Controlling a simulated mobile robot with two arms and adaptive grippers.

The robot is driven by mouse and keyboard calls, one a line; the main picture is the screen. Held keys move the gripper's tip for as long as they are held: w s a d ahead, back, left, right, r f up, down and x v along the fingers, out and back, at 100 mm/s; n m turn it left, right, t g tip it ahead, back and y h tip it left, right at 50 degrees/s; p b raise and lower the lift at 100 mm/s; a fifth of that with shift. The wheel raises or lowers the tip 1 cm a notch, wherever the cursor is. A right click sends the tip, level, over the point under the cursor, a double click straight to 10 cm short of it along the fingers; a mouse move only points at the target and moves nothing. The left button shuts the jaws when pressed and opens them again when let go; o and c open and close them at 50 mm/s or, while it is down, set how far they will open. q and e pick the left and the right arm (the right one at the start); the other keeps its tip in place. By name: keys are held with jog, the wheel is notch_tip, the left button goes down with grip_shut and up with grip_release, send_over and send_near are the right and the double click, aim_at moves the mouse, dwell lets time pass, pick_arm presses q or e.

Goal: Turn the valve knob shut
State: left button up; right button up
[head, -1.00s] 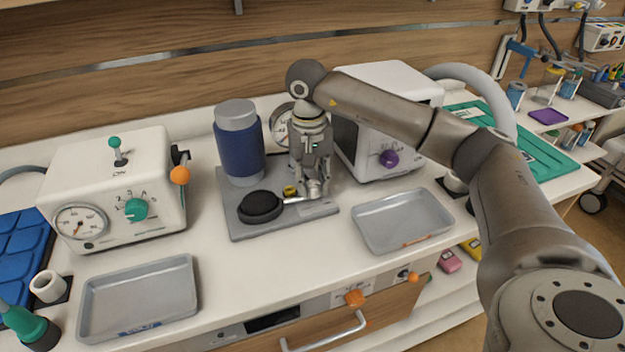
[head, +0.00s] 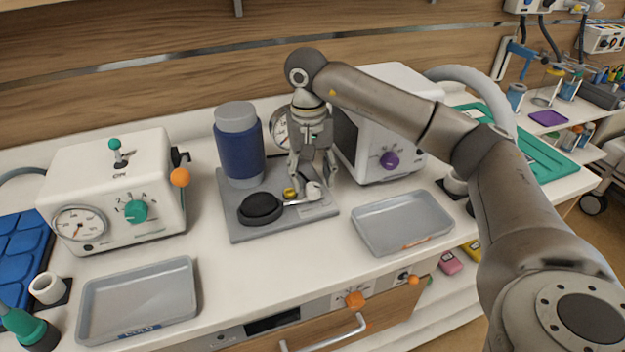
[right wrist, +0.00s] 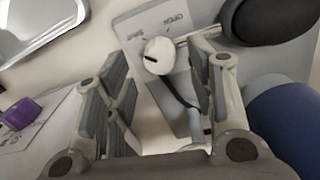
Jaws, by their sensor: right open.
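The valve knob (head: 313,190) is small, round and pale with a dark mark on its edge. It sits at the right of a grey base plate (head: 255,228), beside a thin metal pipe (head: 296,202). My right gripper (head: 311,180) is over it from above, fingers spread. In the right wrist view, the knob (right wrist: 158,56) shows between the open fingers (right wrist: 160,78), apart from both. Two small printed labels stand on the plate beside it, too blurred to read surely. My left gripper is not in view.
A blue canister (head: 239,150) and a black round pad (head: 260,208) stand on the plate. A white box with a purple knob (head: 389,160) is close to the right. A grey tray (head: 403,222) lies at front right, another tray (head: 138,300) at front left. Bare counter lies between.

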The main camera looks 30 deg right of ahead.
aim_at(310, 185)
notch_tip(310, 185, up, 10)
jog(key=shift+a, duration=0.2)
jog(key=shift+f, duration=0.1)
dwell(0.5)
